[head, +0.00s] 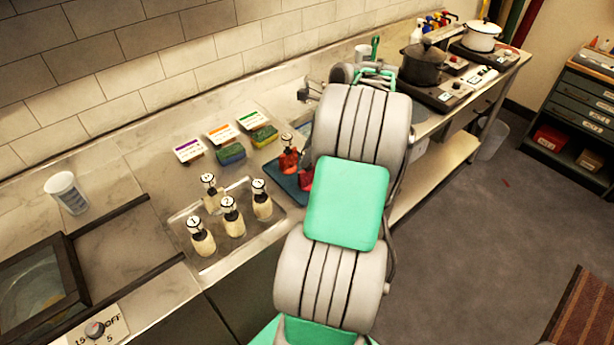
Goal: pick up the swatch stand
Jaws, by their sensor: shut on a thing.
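My arm reaches from the bottom of the head view across the counter toward the back. My gripper (372,72) shows only in part beyond the large grey arm link, as grey and green pieces near the back of the counter. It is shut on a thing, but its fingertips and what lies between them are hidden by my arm. I cannot make out the swatch stand anywhere in this view.
A tray (272,222) with several numbered bottles stands left of my arm. Sponges with label cards (222,132) lie behind it. Red bottles (288,158) stand close beside my arm on a blue tray. Pots (423,64) on hotplates are at the right.

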